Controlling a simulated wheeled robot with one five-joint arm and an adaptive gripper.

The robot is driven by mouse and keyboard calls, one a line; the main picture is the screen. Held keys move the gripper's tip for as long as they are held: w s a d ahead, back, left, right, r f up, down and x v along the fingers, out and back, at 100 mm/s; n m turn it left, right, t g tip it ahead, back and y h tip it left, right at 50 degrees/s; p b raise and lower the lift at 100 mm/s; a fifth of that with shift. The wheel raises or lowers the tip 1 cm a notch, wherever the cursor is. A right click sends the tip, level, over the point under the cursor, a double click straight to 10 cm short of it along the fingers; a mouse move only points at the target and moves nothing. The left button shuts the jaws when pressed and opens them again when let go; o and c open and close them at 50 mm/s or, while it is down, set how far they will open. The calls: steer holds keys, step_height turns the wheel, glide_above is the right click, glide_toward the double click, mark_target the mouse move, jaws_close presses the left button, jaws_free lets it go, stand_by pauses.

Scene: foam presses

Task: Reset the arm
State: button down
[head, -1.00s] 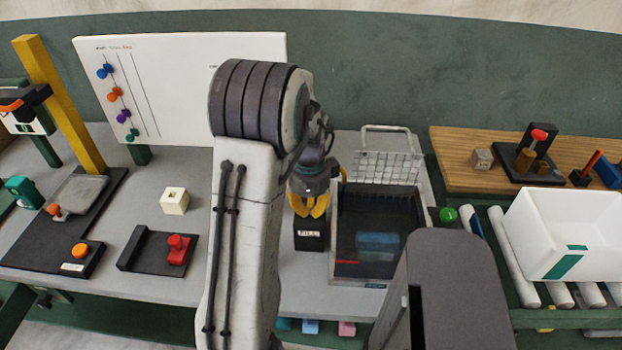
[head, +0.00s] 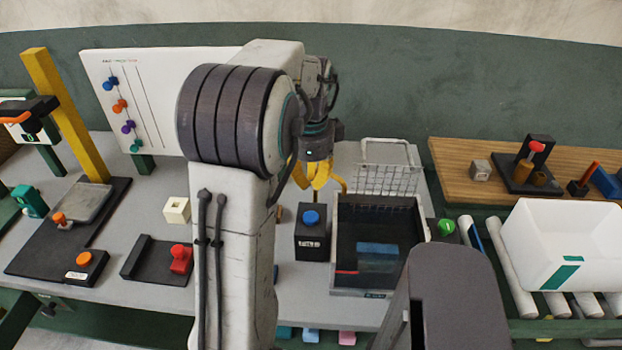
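My gripper (head: 322,188) has yellow fingers that are spread apart and empty. It hangs at the end of my raised, folded arm, above and behind a black box with a blue button (head: 311,218) and a white label. The fingers are apart from the button. My arm covers the middle of the table and part of the white board.
A dark-water tank (head: 377,290) with a wire basket (head: 388,179) stands right of the button box. On the left are a press with a yellow post (head: 62,112), an orange button (head: 84,258), a cream block (head: 176,210) and a red-handled fixture (head: 180,259). A white bin (head: 562,243) sits on rollers at right.

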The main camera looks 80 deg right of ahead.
stand_by(0.9)
steer(key=w+a+f+n, duration=0.2)
steer(key=a+f+n, duration=0.35)
steer(key=n, duration=0.95)
steer(key=w+a+r+n+t, duration=0.1)
steer(key=w+a+r+n, duration=0.1)
steer(key=w+a+n, duration=0.4)
steer(key=w+a+r+n+t, duration=0.2)
steer(key=w+a+n, duration=0.4)
steer(key=a, duration=1)
steer(key=w+a+r+n+t, duration=0.1)
steer(key=w+a+r+n, duration=0.3)
steer(key=a, duration=0.7)
steer(key=shift+w+a+n, duration=0.15)
steer(key=shift+w+n, duration=1.1)
steer(key=shift+n, duration=0.75)
steer(key=shift+r, duration=0.1)
